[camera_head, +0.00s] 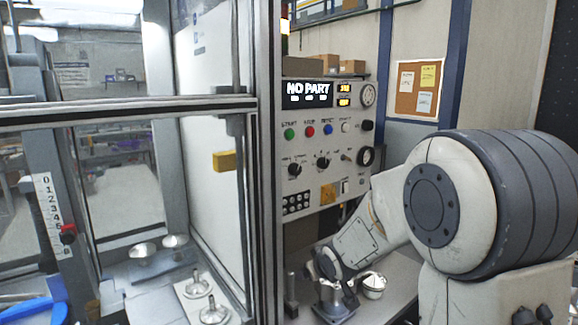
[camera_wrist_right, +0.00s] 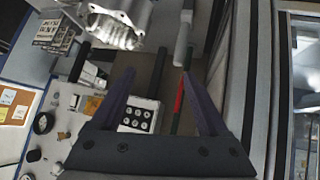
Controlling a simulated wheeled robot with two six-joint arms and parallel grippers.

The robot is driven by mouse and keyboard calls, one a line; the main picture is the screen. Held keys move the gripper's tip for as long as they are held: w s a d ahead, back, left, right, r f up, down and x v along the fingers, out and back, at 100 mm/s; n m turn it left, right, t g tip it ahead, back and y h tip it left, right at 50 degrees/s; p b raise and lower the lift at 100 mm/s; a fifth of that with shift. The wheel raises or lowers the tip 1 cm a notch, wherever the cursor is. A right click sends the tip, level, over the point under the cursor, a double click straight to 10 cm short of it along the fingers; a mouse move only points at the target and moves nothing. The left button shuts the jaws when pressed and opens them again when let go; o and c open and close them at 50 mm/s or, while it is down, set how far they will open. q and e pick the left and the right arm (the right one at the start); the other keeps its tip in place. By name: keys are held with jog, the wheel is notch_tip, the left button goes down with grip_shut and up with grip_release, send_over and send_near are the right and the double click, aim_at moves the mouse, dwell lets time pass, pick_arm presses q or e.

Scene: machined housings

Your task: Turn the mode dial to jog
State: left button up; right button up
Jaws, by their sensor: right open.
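The control panel (camera_head: 315,145) stands upright in the middle of the head view. It carries two black rotary dials, a left one (camera_head: 294,169) and a middle one (camera_head: 322,162). A third round black knob (camera_head: 365,156) is at its right. The markings are too small to read, so I cannot tell which dial is the mode dial or where it points. My right gripper (camera_wrist_right: 157,74) is open with nothing held between its fingers. In the wrist view the panel's block of buttons (camera_wrist_right: 138,115) shows behind the fingers, apart from them. My left gripper is not in view.
A lit display (camera_head: 307,94) reads NO PART above green, red and blue buttons. A glazed enclosure frame (camera_head: 262,160) borders the panel on the left. Metal housings (camera_head: 373,286) sit on the bench below. A metal housing (camera_wrist_right: 115,22) is near the top of the wrist view.

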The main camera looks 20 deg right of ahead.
jog(key=w+d+r+n+t+y, duration=0.1)
jog(key=w+d+r+t, duration=0.2)
jog(key=w+r, duration=0.2)
jog(key=w+d+r+n+t, duration=0.1)
jog(key=w+d+r+t, duration=0.15)
jog(key=w+r, duration=0.25)
jog(key=n+t+y, duration=0.3)
jog(key=n+y, duration=0.1)
jog(key=n, duration=0.1)
send_near(297, 171)
jog(key=shift+g, duration=0.25)
jog(key=p+x, duration=0.1)
jog(key=x, duration=0.1)
jog(key=p+x, duration=0.1)
jog(key=x, duration=0.1)
jog(key=p+x, duration=0.1)
jog(key=x, duration=0.2)
jog(key=shift+w+d+r+p, duration=0.1)
jog(key=shift+r+p, duration=0.2)
jog(key=shift+p, duration=0.05)
jog(key=shift+w+a, duration=0.2)
jog(key=shift+w, duration=0.4)
jog(key=shift+f, duration=0.1)
grip_shut()
